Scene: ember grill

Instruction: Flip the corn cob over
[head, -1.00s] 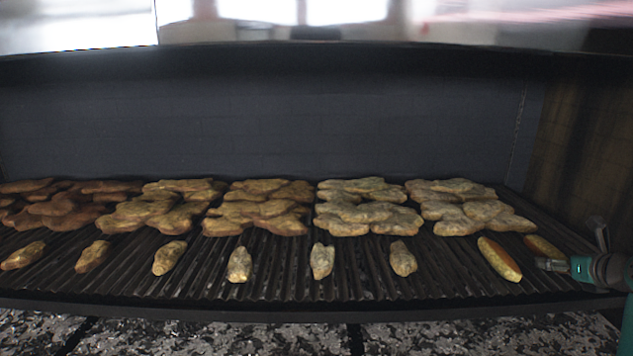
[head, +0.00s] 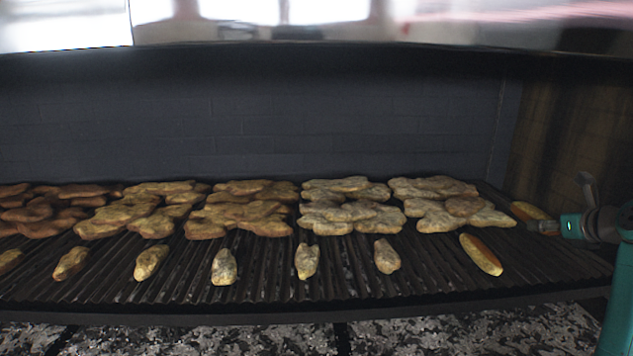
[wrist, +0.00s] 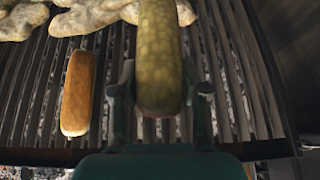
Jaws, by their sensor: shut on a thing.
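In the wrist view my gripper (wrist: 160,100) is shut on this yellow-green cob (wrist: 159,50), one jaw on each side. The cob appears raised above the bars. The held cob's underside is hidden in the wrist view.
Several chicken-like pieces (head: 345,215) cover the back of the ribbed grate (head: 430,275). Several small pieces (head: 387,257) lie in a row along the front. The grill's right wall (head: 560,130) stands close to my gripper. Bare bars lie right of the second cob.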

